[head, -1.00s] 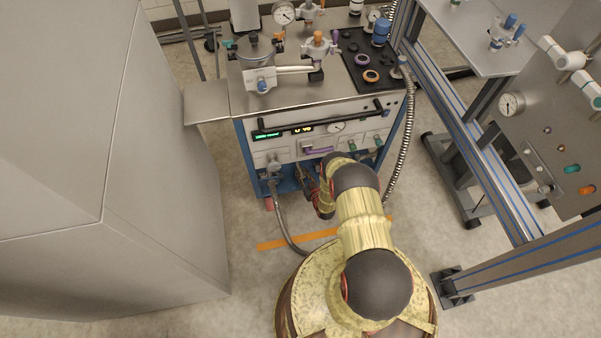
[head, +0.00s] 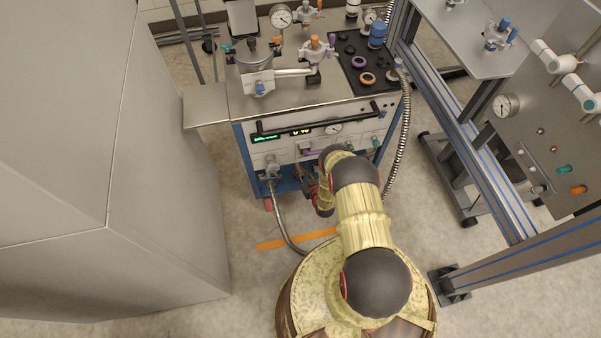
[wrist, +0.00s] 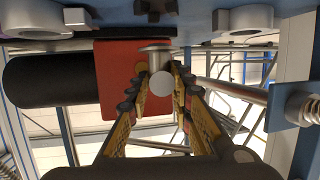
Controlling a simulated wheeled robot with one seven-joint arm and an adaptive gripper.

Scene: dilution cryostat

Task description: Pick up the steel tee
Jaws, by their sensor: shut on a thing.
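The steel tee (wrist: 159,82) shows in the wrist view as a pale metal piece with a round end facing me and a flange on top. My gripper (wrist: 160,79) is shut on it, with one yellow-and-black finger on each side. In the head view my gripper (head: 312,190) is low at the front of the blue-framed cart (head: 244,158), mostly behind my own arm. I cannot make out the tee there.
A red block (wrist: 117,75) and a black cylinder (wrist: 50,80) sit close behind the tee. A metal rod (wrist: 230,87) runs at right. A hose (head: 285,225) hangs at the cart's front left. A large grey cabinet (head: 90,190) stands at left, a metal frame (head: 480,170) at right.

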